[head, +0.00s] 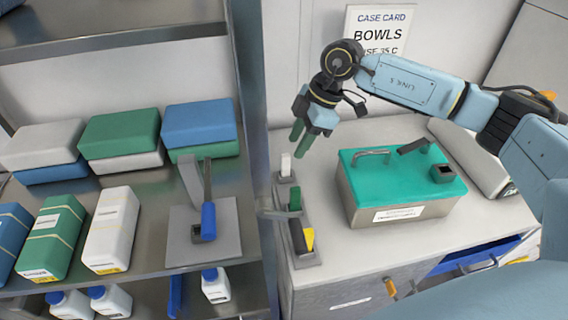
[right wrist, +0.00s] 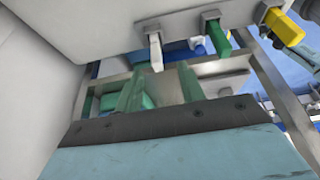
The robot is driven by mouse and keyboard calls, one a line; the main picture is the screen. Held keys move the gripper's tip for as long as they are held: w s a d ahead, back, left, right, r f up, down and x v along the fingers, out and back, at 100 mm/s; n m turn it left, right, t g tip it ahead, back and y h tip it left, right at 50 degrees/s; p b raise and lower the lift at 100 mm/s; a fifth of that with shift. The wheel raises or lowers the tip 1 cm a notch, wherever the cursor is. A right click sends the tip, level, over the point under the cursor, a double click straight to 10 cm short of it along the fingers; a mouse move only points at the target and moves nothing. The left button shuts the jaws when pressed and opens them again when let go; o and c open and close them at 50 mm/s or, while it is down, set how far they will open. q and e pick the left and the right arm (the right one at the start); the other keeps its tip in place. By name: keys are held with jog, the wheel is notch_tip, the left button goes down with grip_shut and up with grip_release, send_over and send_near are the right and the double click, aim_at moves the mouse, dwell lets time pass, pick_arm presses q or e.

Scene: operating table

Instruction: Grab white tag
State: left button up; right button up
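The white tag (head: 285,165) stands upright in the far slot of a grey rack at the left end of the counter. In the right wrist view the white tag (right wrist: 155,50) shows at upper centre, in line with the gap between my fingers. My right gripper (head: 300,139) is above and slightly to the right of the tag in the head view. Its two green fingers (right wrist: 160,72) are apart with nothing between them, so it is open. I cannot tell the exact distance to the tag. My left gripper is not in view.
A green tag (head: 295,198) and a yellow tag (head: 308,238) stand nearer in the rack. A metal case with a green lid (head: 410,170) sits to its right. A shelf post (head: 250,100) rises at the left. Boxes (head: 120,135) fill the shelves.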

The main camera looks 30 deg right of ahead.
aim_at(288, 154)
jog(key=x, duration=0.3)
jog(key=shift+w+a+f, duration=0.1)
jog(key=shift+w+f, duration=0.05)
jog(key=shift+f, duration=0.05)
jog(key=shift+a+f, duration=0.2)
jog(key=shift+f, duration=0.05)
jog(key=x, duration=0.4)
jog(key=shift+w+a, duration=0.15)
jog(key=shift+w, duration=0.1)
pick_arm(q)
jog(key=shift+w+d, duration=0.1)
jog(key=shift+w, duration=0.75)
pick_arm(e)
jog(key=shift+c, duration=0.9)
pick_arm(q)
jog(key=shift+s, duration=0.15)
pick_arm(e)
grip_shut()
